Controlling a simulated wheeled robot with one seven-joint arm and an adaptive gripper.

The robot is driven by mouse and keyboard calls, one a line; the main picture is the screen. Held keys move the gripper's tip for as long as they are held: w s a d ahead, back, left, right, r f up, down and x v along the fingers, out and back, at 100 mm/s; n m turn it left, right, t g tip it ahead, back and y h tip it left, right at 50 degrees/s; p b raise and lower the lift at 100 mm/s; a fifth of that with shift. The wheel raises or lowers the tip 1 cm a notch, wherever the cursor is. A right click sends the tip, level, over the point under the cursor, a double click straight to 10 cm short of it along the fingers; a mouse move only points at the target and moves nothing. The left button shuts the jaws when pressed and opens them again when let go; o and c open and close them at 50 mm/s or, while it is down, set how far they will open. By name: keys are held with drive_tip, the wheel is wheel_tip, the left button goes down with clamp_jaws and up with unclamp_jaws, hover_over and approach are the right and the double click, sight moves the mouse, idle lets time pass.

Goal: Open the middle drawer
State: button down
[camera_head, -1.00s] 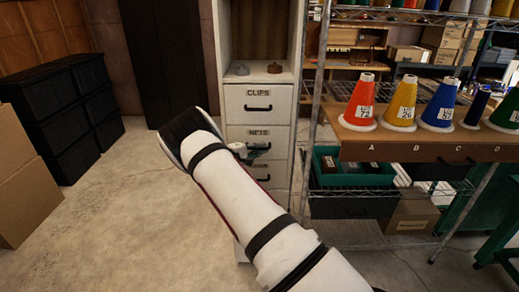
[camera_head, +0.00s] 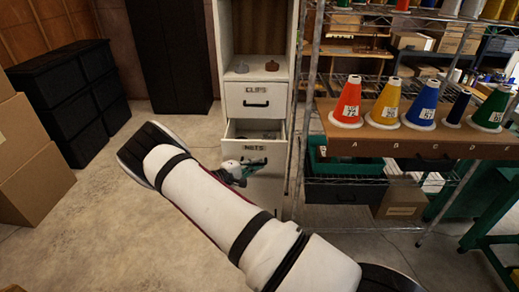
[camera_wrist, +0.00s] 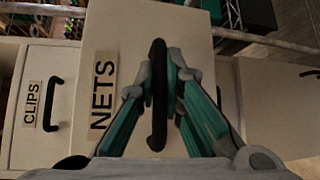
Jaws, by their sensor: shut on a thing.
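The middle drawer, labelled NETS (camera_head: 258,148), is pulled part way out of the white cabinet (camera_head: 224,45), and its open top shows. In the wrist view the NETS drawer front (camera_wrist: 110,40) stands forward of the other fronts. My gripper (camera_head: 250,163) is at its front; the wrist view shows my gripper (camera_wrist: 170,85) shut on the black handle (camera_wrist: 157,50). The CLIPS drawer (camera_head: 258,96) above is closed. The lower drawer is mostly hidden behind my gripper and arm.
At right, a wire rack holds a wooden shelf (camera_head: 345,140) with coloured thread cones and a green bin (camera_head: 325,160). Black crates (camera_head: 70,95) and cardboard boxes (camera_head: 30,160) stand left. Floor between is clear.

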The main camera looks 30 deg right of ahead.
drive_tip(key=shift+s+a+p, duration=0.55)
drive_tip(key=shift+s+a, duration=0.25)
drive_tip(key=shift+s, duration=0.3)
drive_tip(key=shift+s+a+p, duration=0.5)
drive_tip(key=shift+s+a, duration=0.3)
drive_tip(key=shift+s, duration=0.3)
drive_tip(key=c, duration=1.7)
unclamp_jaws()
drive_tip(key=v, duration=1.2)
drive_tip(key=shift+r, duration=0.1)
